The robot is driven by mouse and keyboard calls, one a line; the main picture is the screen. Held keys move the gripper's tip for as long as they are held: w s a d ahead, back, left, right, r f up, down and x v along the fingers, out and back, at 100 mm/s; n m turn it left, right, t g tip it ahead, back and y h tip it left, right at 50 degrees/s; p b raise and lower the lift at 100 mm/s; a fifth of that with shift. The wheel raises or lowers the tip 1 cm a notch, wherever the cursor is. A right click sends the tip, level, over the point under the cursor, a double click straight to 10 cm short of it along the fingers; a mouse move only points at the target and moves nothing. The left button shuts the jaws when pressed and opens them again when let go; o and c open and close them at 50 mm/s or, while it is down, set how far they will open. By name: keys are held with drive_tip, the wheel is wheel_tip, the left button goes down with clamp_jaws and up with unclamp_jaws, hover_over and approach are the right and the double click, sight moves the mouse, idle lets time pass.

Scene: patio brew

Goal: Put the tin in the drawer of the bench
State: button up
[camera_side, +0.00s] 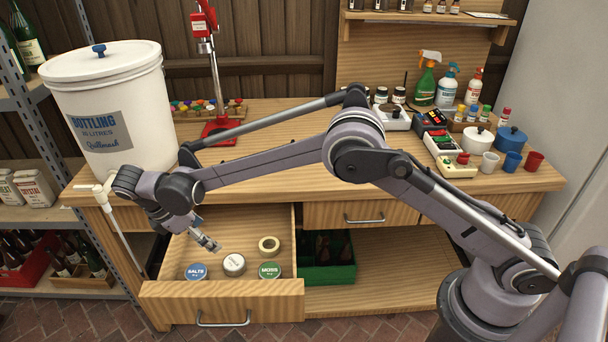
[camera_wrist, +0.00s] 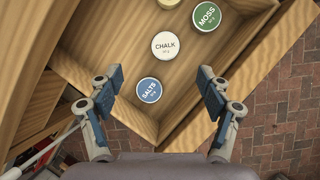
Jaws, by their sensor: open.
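The left drawer (camera_side: 222,303) of the bench is pulled open. Three round tins are inside it: a blue-lidded SALTS tin (camera_side: 197,271), a white-lidded CHALK tin (camera_side: 234,264) and a green-lidded MOSS tin (camera_side: 269,270). In the wrist view the SALTS tin (camera_wrist: 149,90) lies nearest my gripper, with the CHALK tin (camera_wrist: 166,45) and MOSS tin (camera_wrist: 206,16) beyond. My gripper (camera_side: 212,243) is open and empty above the drawer; its two fingers (camera_wrist: 160,76) are spread wide, apart from the tins.
A tape roll (camera_side: 269,244) lies at the drawer's back right. The second drawer (camera_side: 360,214) is shut. A green crate (camera_side: 327,272) of bottles stands right of the open drawer. A white bucket (camera_side: 110,90), a red capper (camera_side: 216,128) and cups stand on the bench (camera_side: 285,150).

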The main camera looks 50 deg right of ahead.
drive_tip(key=s+d+r+m+t+y, duration=0.1)
drive_tip(key=s+d+r+m+y, duration=0.1)
drive_tip(key=s+d+r+m, duration=0.35)
drive_tip(key=s+d+r+m+t+y, duration=0.1)
drive_tip(key=s+d+r+m, duration=0.1)
drive_tip(key=d+r, duration=0.65)
drive_tip(key=s+d+m+t+y, duration=0.1)
drive_tip(key=s+d+m, duration=0.3)
drive_tip(key=s, duration=0.4)
drive_tip(key=s+d+m+t+y, duration=0.1)
drive_tip(key=s+d+m+t, duration=0.3)
drive_tip(key=s, duration=0.4)
drive_tip(key=shift+f+m, duration=0.35)
drive_tip(key=shift+f, duration=0.1)
drive_tip(key=shift+d, duration=0.1)
